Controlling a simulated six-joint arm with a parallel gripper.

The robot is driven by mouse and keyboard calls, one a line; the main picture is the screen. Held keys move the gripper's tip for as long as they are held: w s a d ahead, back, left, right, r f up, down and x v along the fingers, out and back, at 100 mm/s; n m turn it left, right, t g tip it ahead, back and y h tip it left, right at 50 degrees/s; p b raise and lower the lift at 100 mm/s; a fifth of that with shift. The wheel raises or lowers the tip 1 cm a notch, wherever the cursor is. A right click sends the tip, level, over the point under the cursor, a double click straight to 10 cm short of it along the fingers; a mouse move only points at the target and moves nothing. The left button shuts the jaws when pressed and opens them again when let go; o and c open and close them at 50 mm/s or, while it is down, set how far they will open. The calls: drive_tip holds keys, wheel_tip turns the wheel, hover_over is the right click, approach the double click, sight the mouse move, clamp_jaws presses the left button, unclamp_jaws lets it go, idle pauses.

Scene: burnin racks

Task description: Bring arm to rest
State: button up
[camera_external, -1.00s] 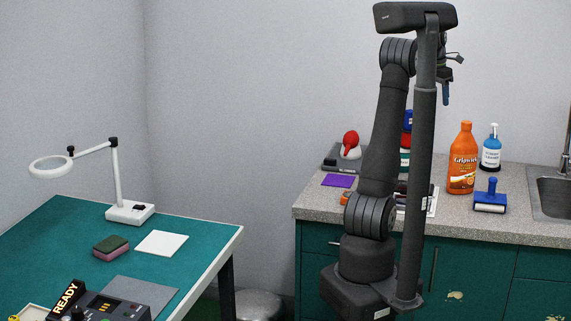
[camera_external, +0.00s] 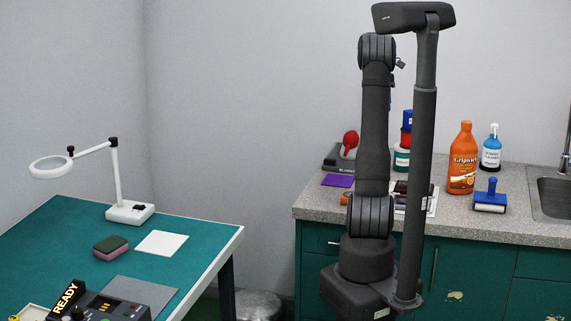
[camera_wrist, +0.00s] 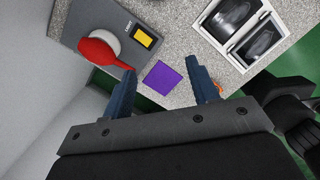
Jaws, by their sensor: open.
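My gripper shows in the wrist view (camera_wrist: 162,92), with its two blue fingers spread apart and nothing between them. It is above the counter, and the purple square (camera_wrist: 162,78) lies below, seen between the fingers. In the external view my arm stands upright in front of the grey counter (camera_external: 315,208). My gripper is hidden there behind the arm and its mast.
The counter holds a grey device with a red bulb (camera_external: 350,141), an orange bottle (camera_external: 462,160), a blue pump bottle (camera_external: 491,150), a blue roller (camera_external: 490,196) and a sink (camera_external: 552,195). A green table (camera_external: 60,225) with a magnifier lamp (camera_external: 118,175) is at left.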

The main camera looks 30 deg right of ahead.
drive_tip(key=w+a+f, duration=0.2)
drive_tip(key=a, duration=0.8)
drive_tip(key=w+a+f+n, duration=0.1)
drive_tip(key=w+a+f, duration=0.1)
drive_tip(key=a, duration=0.9)
drive_tip(key=w+a+f+n, duration=0.1)
drive_tip(key=w+a+f, duration=0.1)
drive_tip(key=a, duration=0.8)
drive_tip(key=shift+w+a+f, duration=0.25)
drive_tip(key=shift+w+a, duration=0.1)
drive_tip(key=shift+w, duration=0.05)
drive_tip(key=shift+o, duration=0.5)
